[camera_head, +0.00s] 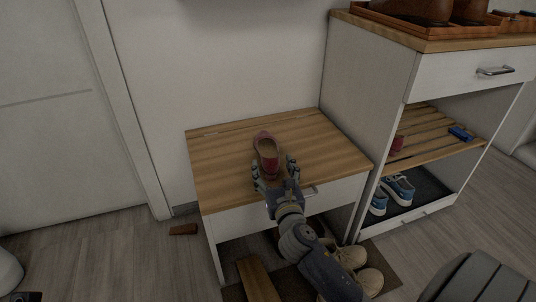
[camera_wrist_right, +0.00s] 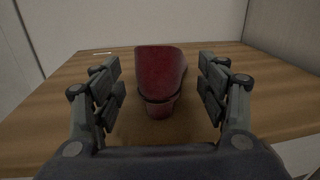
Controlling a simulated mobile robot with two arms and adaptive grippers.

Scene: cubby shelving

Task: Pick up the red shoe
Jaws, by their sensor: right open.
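My right gripper (camera_head: 274,172) is open at the heel end of the shoe. It also shows in the right wrist view (camera_wrist_right: 162,92), with both fingers apart and nothing held. My left gripper is not in view.
A taller shelf unit (camera_head: 372,80) stands right of the bench, with blue shoes (camera_head: 398,188) low inside and a red item (camera_head: 397,143) on its slatted shelf. Beige shoes (camera_head: 350,256) sit below my right arm. The bench top around the shoe is clear.

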